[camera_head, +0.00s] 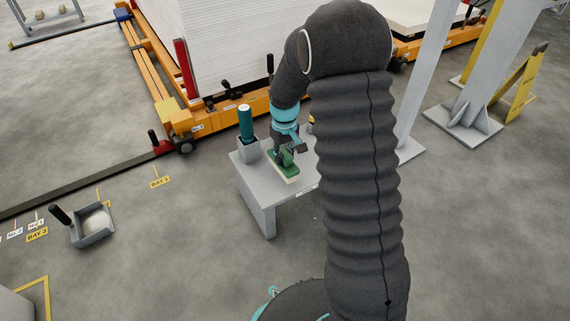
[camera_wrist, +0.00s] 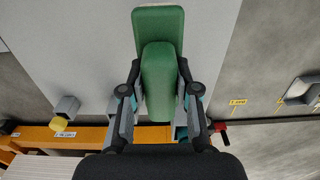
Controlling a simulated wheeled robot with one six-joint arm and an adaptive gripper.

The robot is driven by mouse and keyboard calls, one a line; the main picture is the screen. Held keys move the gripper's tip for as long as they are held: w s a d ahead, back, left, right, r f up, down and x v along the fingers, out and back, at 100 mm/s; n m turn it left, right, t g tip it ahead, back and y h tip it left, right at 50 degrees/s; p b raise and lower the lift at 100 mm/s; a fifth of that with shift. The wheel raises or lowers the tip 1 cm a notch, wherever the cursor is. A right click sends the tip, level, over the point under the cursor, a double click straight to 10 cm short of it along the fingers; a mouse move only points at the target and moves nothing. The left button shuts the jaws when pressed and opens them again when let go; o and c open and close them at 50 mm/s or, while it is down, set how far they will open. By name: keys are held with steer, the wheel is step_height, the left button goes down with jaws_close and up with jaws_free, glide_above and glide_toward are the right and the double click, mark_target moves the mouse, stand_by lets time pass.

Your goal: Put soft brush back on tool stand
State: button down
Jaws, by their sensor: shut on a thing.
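The soft brush (camera_head: 283,166) has a green back and handle with a pale underside edge. It is over the front part of the grey tool stand (camera_head: 263,186); whether it touches the top is unclear. In the wrist view the green brush (camera_wrist: 158,25) points away from my wrist, its handle between the two fingers. My gripper (camera_head: 287,152), also seen in the wrist view (camera_wrist: 160,88), is shut on the handle. The stand's pale top (camera_wrist: 75,45) lies beneath in the wrist view. My arm hides the stand's right side in the head view.
A teal cylinder (camera_head: 245,122) stands in a grey holder (camera_head: 249,149) at the stand's left back. A grey holder with a yellow item (camera_wrist: 60,124) shows in the wrist view. The orange gantry frame (camera_head: 203,121) runs behind. A dustpan-like tray (camera_head: 92,228) lies on the floor left.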

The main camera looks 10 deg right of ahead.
steer(key=shift+f+b, duration=0.35)
steer(key=shift+f, duration=1.55)
steer(key=shift+f, duration=0.15)
steer(key=c, duration=0.8)
jaws_free()
steer(key=shift+c, duration=0.2)
